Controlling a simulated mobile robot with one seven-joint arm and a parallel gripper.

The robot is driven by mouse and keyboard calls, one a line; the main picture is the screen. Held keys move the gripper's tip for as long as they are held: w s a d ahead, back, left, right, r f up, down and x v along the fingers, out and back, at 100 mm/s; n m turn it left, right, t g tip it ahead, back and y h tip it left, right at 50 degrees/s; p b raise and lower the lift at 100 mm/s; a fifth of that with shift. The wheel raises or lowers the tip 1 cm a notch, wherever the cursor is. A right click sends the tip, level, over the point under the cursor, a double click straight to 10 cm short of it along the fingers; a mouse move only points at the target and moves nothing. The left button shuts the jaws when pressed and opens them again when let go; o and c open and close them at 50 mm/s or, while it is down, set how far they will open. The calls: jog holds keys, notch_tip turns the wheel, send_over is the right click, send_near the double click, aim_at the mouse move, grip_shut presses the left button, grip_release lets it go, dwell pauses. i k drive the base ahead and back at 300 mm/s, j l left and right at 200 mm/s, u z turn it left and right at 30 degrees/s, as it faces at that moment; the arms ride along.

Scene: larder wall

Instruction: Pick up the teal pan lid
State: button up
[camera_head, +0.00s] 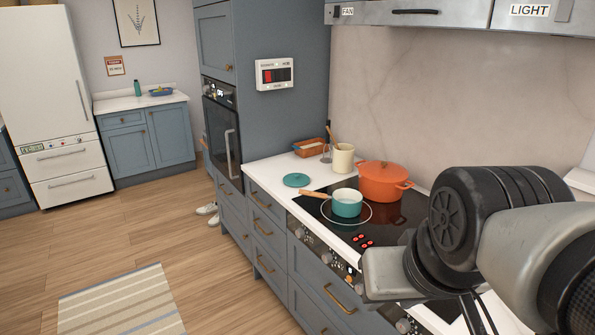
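The teal pan lid (297,180) lies flat on the white counter (262,168), to the left of the cooktop. It is a small round disc and looks uncovered, with nothing on it that I can make out. My gripper (477,318) shows only in part at the lower right, cut off by the bottom edge, under the large dark joint of my arm. It is well to the right of the lid and apart from it. Its fingertips are out of frame, so its opening cannot be judged.
A teal saucepan (347,203) with a wooden handle (314,194) pointing toward the lid stands on the black cooktop (412,207). An orange pot (382,183) stands behind it. A cream utensil crock (343,158) and a terracotta dish (311,147) stand behind the lid. The wooden floor at left is open.

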aim_at(293, 180)
jog(key=i+j+z, duration=0.15)
jog(key=z, duration=0.25)
jog(key=i+j+z, duration=0.1)
jog(key=z, duration=0.3)
jog(key=j+z, duration=0.35)
jog(key=i+j+z, duration=0.15)
jog(key=j, duration=0.2)
jog(key=j+z, duration=0.2)
jog(key=i+j+z, duration=0.15)
jog(key=j, duration=0.35)
jog(key=j+z, duration=0.2)
jog(key=j, duration=2.55)
